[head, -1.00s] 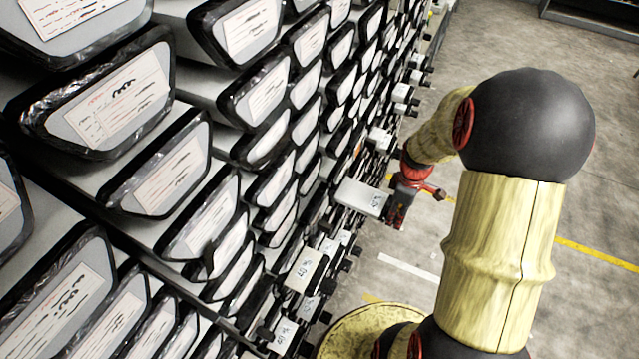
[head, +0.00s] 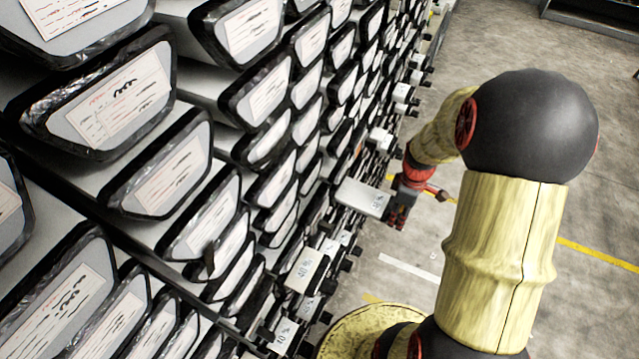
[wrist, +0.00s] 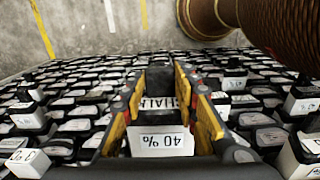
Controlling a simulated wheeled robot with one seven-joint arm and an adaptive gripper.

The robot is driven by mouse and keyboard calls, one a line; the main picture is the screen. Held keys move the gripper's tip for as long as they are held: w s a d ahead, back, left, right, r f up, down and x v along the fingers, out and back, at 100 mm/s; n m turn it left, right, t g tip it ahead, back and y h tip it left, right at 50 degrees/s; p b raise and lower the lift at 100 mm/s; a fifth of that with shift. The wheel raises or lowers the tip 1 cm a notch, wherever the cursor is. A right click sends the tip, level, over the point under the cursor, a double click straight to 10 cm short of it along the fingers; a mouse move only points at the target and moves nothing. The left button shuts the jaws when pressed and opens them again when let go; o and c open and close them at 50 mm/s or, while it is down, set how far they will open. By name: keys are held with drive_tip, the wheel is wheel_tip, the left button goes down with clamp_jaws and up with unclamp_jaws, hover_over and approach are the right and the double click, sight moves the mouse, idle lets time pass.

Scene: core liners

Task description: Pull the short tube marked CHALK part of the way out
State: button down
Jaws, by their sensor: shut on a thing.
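The short tube marked CHALK (wrist: 160,140) is light grey-white and sits between my gripper's fingers in the wrist view. Part of the word CHALK and an upside-down "40 %" label show on it. My gripper (wrist: 160,90) is shut on its dark end, with a finger on each side. In the head view the tube (head: 361,198) juts out well beyond its neighbours from the rack face, and my gripper (head: 400,212) is at its outer end. The tube's inner end is hidden in the rack.
A tall rack of dark-rimmed, labelled trays (head: 110,100) fills the left of the head view. Other short tubes (head: 305,268) marked 40 % stick out lower down. Several more tubes (wrist: 30,117) flank my gripper. Open concrete floor (head: 400,290) lies to the right.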

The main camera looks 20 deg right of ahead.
drive_tip(key=shift+s+d, duration=0.45)
drive_tip(key=shift+s, duration=0.05)
drive_tip(key=c, duration=1.3)
unclamp_jaws()
drive_tip(key=shift+a, duration=0.1)
wheel_tip(320, 180, up, 12)
drive_tip(key=shift+s, duration=0.1)
